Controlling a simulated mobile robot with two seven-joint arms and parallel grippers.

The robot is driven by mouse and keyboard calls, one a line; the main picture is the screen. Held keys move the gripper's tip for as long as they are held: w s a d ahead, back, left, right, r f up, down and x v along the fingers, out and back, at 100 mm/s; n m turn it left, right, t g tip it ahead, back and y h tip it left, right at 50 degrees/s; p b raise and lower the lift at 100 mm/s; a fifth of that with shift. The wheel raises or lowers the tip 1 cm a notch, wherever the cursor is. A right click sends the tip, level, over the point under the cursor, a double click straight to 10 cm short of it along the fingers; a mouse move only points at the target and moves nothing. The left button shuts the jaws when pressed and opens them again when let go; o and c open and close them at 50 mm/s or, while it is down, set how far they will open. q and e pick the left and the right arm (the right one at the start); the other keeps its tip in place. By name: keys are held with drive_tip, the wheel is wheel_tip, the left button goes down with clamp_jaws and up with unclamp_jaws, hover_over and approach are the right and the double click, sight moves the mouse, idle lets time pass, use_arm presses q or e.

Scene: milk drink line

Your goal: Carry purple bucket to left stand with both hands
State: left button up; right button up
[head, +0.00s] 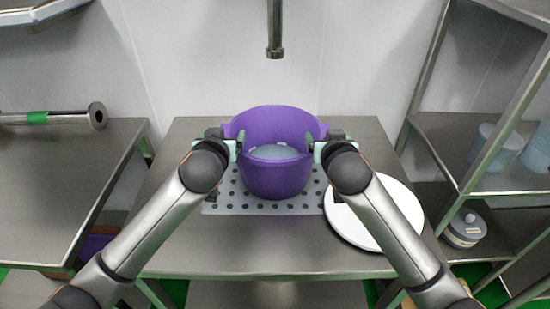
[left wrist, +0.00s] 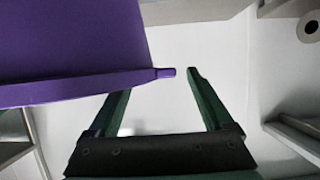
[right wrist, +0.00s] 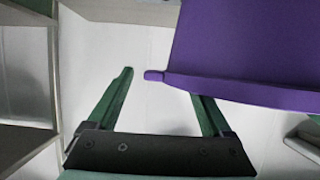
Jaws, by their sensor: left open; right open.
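The purple bucket (head: 275,180) stands upright on a perforated grey mat on the middle steel table. A grey-blue rounded thing (head: 272,152) shows inside it. My left gripper (head: 233,145) is open at the bucket's left side, and my right gripper (head: 320,147) is open at its right side. In the left wrist view the bucket (left wrist: 70,45) has a small rim tab reaching between the open fingers (left wrist: 155,85). In the right wrist view the bucket (right wrist: 245,50) likewise has a tab between the open fingers (right wrist: 160,85). The left stand (head: 60,185) is a steel table with bare space.
The perforated mat (head: 225,207) lies under the bucket. A white round plate or lid (head: 400,205) lies to its right, partly behind my right arm. A metal pipe (head: 75,117) lies at the back of the left stand. A tap (head: 275,40) hangs above the bucket. A shelf rack (head: 440,130) stands at right.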

sight(226, 134)
use_arm(q)
drive_tip(key=shift+x, duration=1.75)
use_arm(e)
drive_tip(key=shift+x, duration=1.8)
